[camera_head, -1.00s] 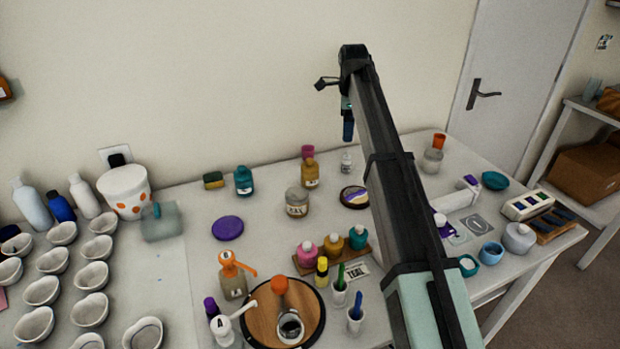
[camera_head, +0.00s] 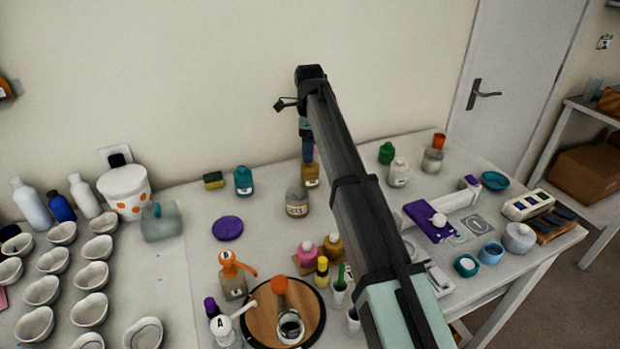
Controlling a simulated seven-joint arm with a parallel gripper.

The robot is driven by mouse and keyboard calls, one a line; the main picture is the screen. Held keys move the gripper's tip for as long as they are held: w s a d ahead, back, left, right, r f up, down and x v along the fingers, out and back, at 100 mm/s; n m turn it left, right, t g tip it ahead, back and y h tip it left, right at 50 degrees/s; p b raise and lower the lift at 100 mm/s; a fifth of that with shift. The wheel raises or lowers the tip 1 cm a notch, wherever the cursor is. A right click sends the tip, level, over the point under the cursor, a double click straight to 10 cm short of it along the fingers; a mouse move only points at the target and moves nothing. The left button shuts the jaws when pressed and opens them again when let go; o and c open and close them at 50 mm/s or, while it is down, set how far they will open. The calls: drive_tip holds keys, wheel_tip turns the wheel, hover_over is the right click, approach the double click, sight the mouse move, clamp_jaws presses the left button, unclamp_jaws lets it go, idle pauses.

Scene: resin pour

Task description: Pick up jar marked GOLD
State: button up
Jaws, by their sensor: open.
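A gold-coloured jar (camera_head: 311,177) stands toward the back of the white table; its label is too small to read. Its top is hidden behind my gripper (camera_head: 308,156), which points down with dark blue fingers. The gripper is open and overlaps the jar's top in this view; I cannot tell whether they touch. A beige-grey jar (camera_head: 297,203) with an unclear label stands just in front and slightly left. A yellow-gold bottle with a pink-white cap (camera_head: 333,246) stands further forward, partly beside my arm.
A green bottle (camera_head: 387,153) and a whitish jar (camera_head: 398,173) stand right of my arm. A round wooden board (camera_head: 262,322) with items is in front. My arm hides the table's middle.

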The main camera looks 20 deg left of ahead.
sight(310, 175)
drive_tip(key=shift+w+f, duration=0.1)
drive_tip(key=shift+f, duration=3.15)
clamp_jaws()
